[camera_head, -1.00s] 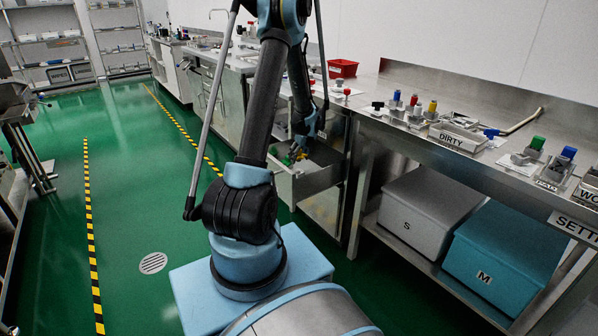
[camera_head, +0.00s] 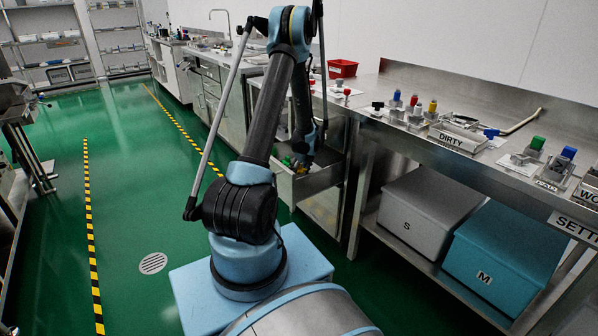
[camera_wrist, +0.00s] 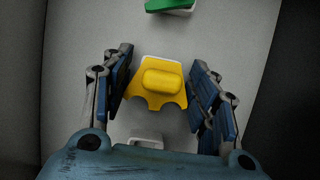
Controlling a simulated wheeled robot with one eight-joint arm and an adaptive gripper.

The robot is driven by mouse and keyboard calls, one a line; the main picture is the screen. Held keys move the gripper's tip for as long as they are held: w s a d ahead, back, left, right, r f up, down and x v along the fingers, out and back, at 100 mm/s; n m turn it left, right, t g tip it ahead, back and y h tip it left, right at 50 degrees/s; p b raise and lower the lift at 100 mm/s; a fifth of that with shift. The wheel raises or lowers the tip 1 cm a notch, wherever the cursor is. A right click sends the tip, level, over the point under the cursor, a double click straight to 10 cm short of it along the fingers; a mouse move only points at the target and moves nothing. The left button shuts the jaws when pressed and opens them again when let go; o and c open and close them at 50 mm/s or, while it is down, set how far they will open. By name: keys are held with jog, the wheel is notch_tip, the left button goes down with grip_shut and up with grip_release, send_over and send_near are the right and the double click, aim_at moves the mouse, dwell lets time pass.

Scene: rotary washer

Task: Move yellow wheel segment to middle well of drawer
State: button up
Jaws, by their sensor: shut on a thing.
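The yellow wheel segment (camera_wrist: 160,84) has a raised rounded block on top and a scalloped lower edge. In the wrist view it lies between the blue finger pads of my gripper (camera_wrist: 158,92), which is shut on it. A white edge shows behind the segment. The open grey drawer (camera_head: 318,181) is below the bench, with my gripper (camera_head: 298,164) reaching into it. A green piece (camera_wrist: 168,5) on a white base lies farther along the drawer, and a white piece (camera_wrist: 146,141) shows nearer my wrist. I cannot tell the segment's height above the drawer floor.
The drawer walls stand close on both sides of my gripper. The steel bench (camera_head: 400,125) with coloured-handled parts is to the right, with a grey box (camera_head: 425,208) and a teal box (camera_head: 505,255) below. Open green floor (camera_head: 120,210) lies left.

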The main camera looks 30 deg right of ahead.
jog(key=o, duration=1.4)
jog(key=shift+r, duration=0.1)
jog(key=v, duration=1.2)
jog(key=s+a+r+n, duration=0.1)
jog(key=a+r+n, duration=0.4)
jog(key=a, duration=0.5)
jog(key=s+a+r+n+g, duration=0.1)
jog(key=s+a+r+n, duration=0.1)
jog(key=a+r+n, duration=0.55)
jog(key=s+a+r+n, duration=0.1)
jog(key=a+r+n, duration=0.2)
jog(key=a, duration=0.8)
jog(key=s+a+r+n+g, duration=0.1)
jog(key=s+a+r+n, duration=0.1)
jog(key=s+a+n, duration=1)
jog(key=s+a+f+n, duration=0.1)
jog(key=s+n, duration=0.1)
jog(key=s, duration=0.1)
jog(key=s+a+f+n, duration=0.2)
jog(key=s+n, duration=0.1)
jog(key=s, duration=0.1)
jog(key=s+a+f+n, duration=0.1)
jog(key=s+a+n, duration=0.1)
jog(key=s+n, duration=0.1)
jog(key=shift+s+a+f, duration=0.15)
jog(key=shift+a+f, duration=0.1)
jog(key=shift+f, duration=0.15)
